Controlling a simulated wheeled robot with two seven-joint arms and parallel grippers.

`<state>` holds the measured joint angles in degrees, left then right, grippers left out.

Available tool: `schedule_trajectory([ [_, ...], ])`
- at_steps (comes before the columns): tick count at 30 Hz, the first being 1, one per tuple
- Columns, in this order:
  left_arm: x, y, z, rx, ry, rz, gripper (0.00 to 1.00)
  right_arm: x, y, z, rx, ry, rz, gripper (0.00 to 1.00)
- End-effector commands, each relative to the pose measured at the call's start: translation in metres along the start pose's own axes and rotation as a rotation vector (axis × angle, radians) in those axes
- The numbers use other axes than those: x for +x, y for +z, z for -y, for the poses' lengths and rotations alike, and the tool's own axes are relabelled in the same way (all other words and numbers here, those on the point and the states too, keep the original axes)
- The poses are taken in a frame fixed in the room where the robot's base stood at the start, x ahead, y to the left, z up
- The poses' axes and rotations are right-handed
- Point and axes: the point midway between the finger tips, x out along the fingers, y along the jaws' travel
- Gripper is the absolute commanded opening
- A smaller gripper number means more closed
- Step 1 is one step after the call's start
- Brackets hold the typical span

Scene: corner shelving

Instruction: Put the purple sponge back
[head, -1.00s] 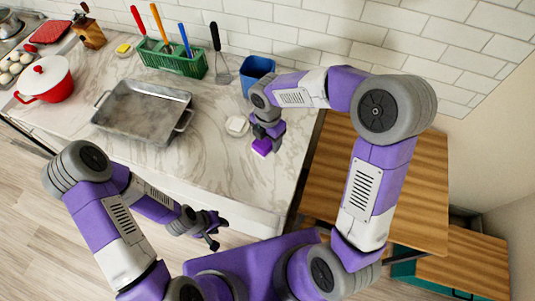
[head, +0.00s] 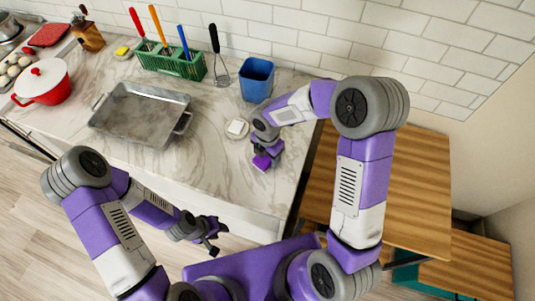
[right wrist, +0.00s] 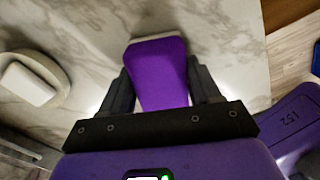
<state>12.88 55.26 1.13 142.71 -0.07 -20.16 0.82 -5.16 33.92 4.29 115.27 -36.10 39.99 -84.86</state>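The purple sponge (head: 262,163) is at the right part of the marble counter in the head view, below my right gripper (head: 266,153). In the right wrist view the sponge (right wrist: 158,70) sits between the two dark fingers of my right gripper (right wrist: 160,90), which press against its sides. Marble shows beyond it; I cannot tell its exact height above the counter. My left gripper (head: 217,238) is open and empty, in front of the counter's front edge.
A small white dish (head: 237,128) lies left of the sponge. A blue container (head: 257,78) stands behind, beside a green utensil rack (head: 170,65). A metal roasting pan (head: 140,112) is to the left. Bare marble lies between the pan and the dish.

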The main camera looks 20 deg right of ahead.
Motion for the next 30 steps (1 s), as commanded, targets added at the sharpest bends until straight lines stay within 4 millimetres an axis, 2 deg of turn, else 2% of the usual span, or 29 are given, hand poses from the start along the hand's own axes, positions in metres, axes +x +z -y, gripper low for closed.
schedule_trajectory([
  [1, 0.000, 0.000, 0.000, 0.000, 0.000, 0.000, 0.38, 0.001, 0.000, 0.000, 0.000, 0.000, 0.000, 0.68],
  [5, 0.000, 0.000, 0.000, 0.000, 0.000, 0.000, 0.38, 0.000, 0.000, 0.000, 0.000, 0.000, 0.000, 0.88],
  [16, -0.004, 0.000, -0.001, 0.000, 0.000, 0.000, 0.38, -0.006, 0.000, 0.000, 0.000, 0.001, 0.000, 0.88],
  [20, -0.007, 0.000, -0.003, 0.000, 0.000, 0.000, 0.38, -0.026, 0.000, -0.001, 0.002, 0.004, 0.001, 0.88],
  [30, -0.018, 0.001, -0.007, 0.000, 0.000, 0.000, 0.38, -0.098, 0.001, -0.001, 0.001, 0.004, 0.001, 0.88],
])
